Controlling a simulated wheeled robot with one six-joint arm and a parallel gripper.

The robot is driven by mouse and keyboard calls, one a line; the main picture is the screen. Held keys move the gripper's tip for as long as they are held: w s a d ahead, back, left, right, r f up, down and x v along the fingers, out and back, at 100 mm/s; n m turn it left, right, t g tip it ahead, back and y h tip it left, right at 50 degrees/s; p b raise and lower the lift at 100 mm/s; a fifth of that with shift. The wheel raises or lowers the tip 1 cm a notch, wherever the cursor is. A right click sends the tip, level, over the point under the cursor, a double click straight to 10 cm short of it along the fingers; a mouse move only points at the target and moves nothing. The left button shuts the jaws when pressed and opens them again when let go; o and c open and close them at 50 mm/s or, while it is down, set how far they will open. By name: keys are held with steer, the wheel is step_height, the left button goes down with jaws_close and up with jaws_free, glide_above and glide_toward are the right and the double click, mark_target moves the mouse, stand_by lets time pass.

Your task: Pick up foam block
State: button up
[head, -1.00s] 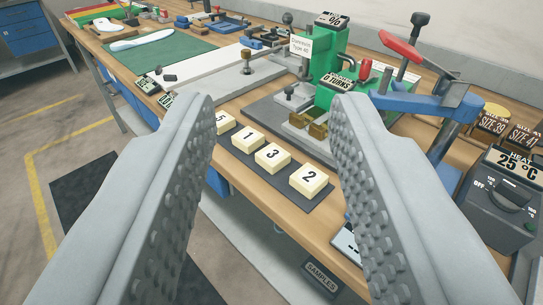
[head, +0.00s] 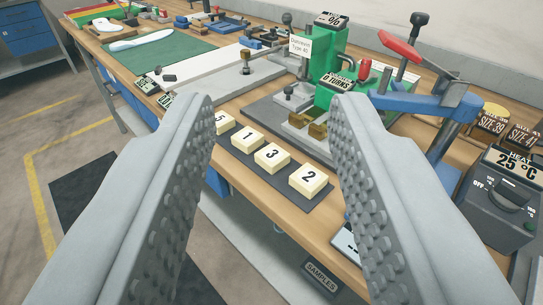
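Several cream foam blocks stand in a row on a dark mat (head: 322,197) at the front edge of the wooden bench. Block 2 (head: 308,181) is at the right end, then block 3 (head: 272,158) and block 1 (head: 248,141) going left. Block 5 (head: 223,123) is partly hidden by my left finger. My gripper (head: 270,115) is open and empty. Its two grey studded fingers frame the blocks in the picture, and I see no contact with any of them.
A green machine (head: 332,65) stands behind the blocks. A blue lever press (head: 425,103) with a red handle is to its right. A grey heater box (head: 502,195) reading 25 °C sits at the right. A green mat (head: 150,58) lies at the far left. Floor is open left of the bench.

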steer(key=o, duration=0.3)
steer(key=shift+o, duration=0.2)
steer(key=shift+w, duration=0.25)
steer(key=m+g, duration=0.9)
steer(key=g, duration=0.8)
glide_above(276, 152)
steer(key=f, duration=1.6)
steer(key=shift+w+a+f, duration=0.1)
steer(key=shift+a+f, duration=0.1)
steer(key=shift+f, duration=0.2)
steer(key=shift+d+f, duration=0.15)
steer(key=shift+f, duration=2.55)
